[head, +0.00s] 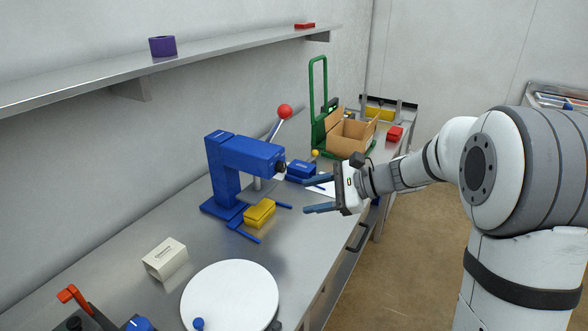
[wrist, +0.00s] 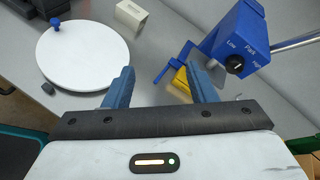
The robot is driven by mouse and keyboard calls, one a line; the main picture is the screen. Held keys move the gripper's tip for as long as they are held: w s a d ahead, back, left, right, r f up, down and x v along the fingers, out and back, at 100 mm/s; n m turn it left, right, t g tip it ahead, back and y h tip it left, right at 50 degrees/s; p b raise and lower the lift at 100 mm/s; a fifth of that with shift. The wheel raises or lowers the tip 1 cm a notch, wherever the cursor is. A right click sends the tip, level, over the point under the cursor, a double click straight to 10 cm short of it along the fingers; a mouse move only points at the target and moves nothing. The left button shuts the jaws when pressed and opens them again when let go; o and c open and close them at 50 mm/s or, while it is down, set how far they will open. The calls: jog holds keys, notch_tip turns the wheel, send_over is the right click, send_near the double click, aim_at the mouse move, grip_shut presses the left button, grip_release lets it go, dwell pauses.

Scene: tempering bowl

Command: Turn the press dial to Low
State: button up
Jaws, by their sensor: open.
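The blue press (head: 235,165) stands on the metal bench, with a red-knobbed lever (head: 285,111) at its back. Its dial (head: 281,166) is a small black knob on the end face of the head. A yellow block (head: 260,212) sits beneath the press head. My gripper (head: 318,195) is open and empty, to the right of the press and apart from the dial.
A white round plate (head: 230,294) and a cream box (head: 165,259) are on the near bench. A green hand truck with a cardboard box (head: 351,134) stands behind my gripper. A shelf (head: 200,57) runs along the wall above. Bare bench lies between plate and press.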

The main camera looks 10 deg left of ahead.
aim_at(284, 168)
jog(key=w+f+m+t+y+b, duration=0.1)
jog(key=w+f+m+t+y, duration=0.15)
jog(key=w, duration=0.35)
jog(key=w+f+m+t+y, duration=0.1)
jog(key=w+m, duration=0.3)
jog(key=w, duration=0.2)
jog(key=shift+t+y, duration=0.25)
jog(key=shift+t, duration=0.1)
jog(key=p+x, duration=0.1)
jog(key=x, duration=0.7)
jog(key=shift+w+a+r+p, duration=0.2)
jog(key=shift+a+p, duration=0.05)
jog(key=shift+p, duration=0.15)
jog(key=shift+c, duration=0.4)
jog(key=c, duration=0.9)
